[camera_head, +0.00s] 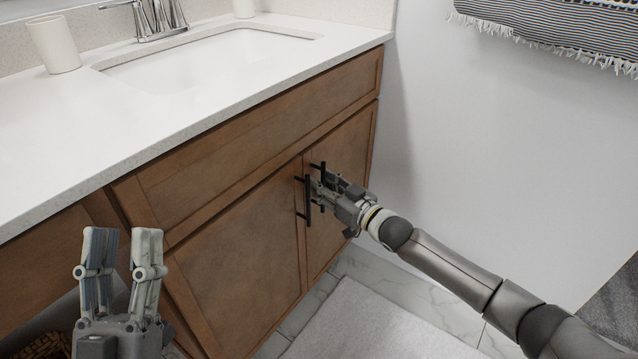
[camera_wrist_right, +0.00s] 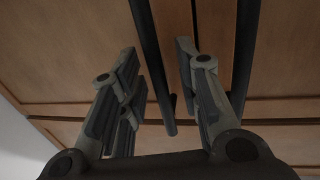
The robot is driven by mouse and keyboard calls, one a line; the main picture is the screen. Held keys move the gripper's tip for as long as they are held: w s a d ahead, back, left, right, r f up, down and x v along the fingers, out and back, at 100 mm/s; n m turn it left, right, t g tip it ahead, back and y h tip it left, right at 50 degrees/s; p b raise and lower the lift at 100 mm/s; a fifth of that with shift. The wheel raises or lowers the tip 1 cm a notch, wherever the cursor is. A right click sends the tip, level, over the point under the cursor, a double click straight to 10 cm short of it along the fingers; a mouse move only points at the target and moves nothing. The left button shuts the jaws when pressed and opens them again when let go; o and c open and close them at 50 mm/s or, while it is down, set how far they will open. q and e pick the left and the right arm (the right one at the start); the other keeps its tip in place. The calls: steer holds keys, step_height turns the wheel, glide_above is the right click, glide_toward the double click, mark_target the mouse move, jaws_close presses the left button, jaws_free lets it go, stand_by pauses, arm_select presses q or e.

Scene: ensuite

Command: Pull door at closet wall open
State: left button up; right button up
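The brown vanity cabinet has a left door (camera_head: 235,265) and a right door (camera_head: 345,150), both shut, each with a black bar handle. The right door's handle (camera_head: 317,165) is partly hidden by my right gripper (camera_head: 326,183). In the right wrist view, one black handle bar (camera_wrist_right: 156,70) runs between the two spread fingers of my right gripper (camera_wrist_right: 162,88). The other bar (camera_wrist_right: 243,55) lies outside the fingers. I see no clear contact with either bar. My left gripper (camera_head: 123,240) is open and empty, in front of the cabinet at the lower left.
The white countertop (camera_head: 105,135) with a sink (camera_head: 205,60), faucet (camera_head: 158,18) and white cup (camera_head: 54,44) overhangs the doors. A plain wall (camera_head: 480,130) with a striped towel (camera_head: 560,25) stands right of the cabinet. A pale mat (camera_head: 370,325) covers the floor in front.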

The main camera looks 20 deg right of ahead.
jaws_close()
steer(key=shift+s+d, duration=0.1)
stand_by(0.4)
